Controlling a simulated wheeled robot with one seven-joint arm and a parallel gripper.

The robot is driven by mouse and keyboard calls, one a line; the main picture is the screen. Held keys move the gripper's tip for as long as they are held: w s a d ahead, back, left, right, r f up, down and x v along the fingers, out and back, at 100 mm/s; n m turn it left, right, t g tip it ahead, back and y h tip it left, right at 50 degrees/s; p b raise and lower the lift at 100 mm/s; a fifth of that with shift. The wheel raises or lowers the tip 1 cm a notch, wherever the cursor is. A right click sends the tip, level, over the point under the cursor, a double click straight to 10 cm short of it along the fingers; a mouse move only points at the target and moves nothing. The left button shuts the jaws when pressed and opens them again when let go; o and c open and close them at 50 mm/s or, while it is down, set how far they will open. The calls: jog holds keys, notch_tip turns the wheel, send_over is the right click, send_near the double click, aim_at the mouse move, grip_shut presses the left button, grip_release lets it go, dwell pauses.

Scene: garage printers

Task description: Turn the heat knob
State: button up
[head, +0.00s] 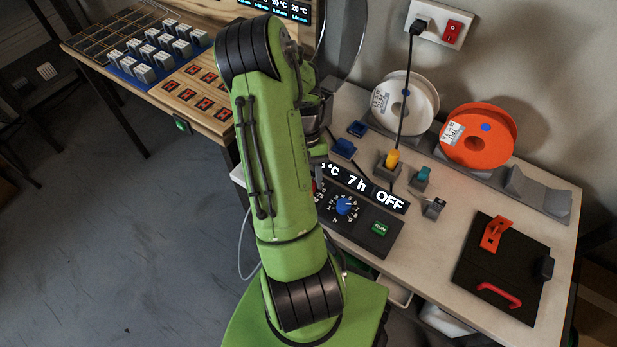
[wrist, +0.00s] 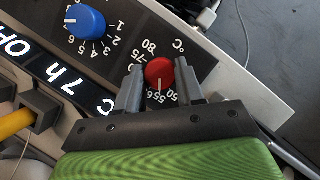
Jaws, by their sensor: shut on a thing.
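The heat knob (wrist: 159,72) is red, with a white pointer line and a temperature dial marked in °C around it. My gripper (wrist: 160,88) has one finger on each side of the red knob in the wrist view and is shut on it. The knob's pointer points toward the gripper's palm, near the 55 to 60 marks. In the head view my green arm hides most of the red knob and the gripper. The control panel (head: 375,236) shows "°C", "7 h" and "OFF" on its display.
A blue hour knob (head: 346,205) sits on the same panel, beside a green button (head: 379,229). A black plate with red handles (head: 502,268) lies at the right.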

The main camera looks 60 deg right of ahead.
jog(key=shift+m, duration=0.3)
jog(key=o, duration=1)
jog(key=shift+o, duration=0.2)
jog(key=p+v, duration=0.5)
jog(key=v, duration=1)
jog(key=shift+d+r, duration=0.2)
jog(key=shift+r, duration=0.2)
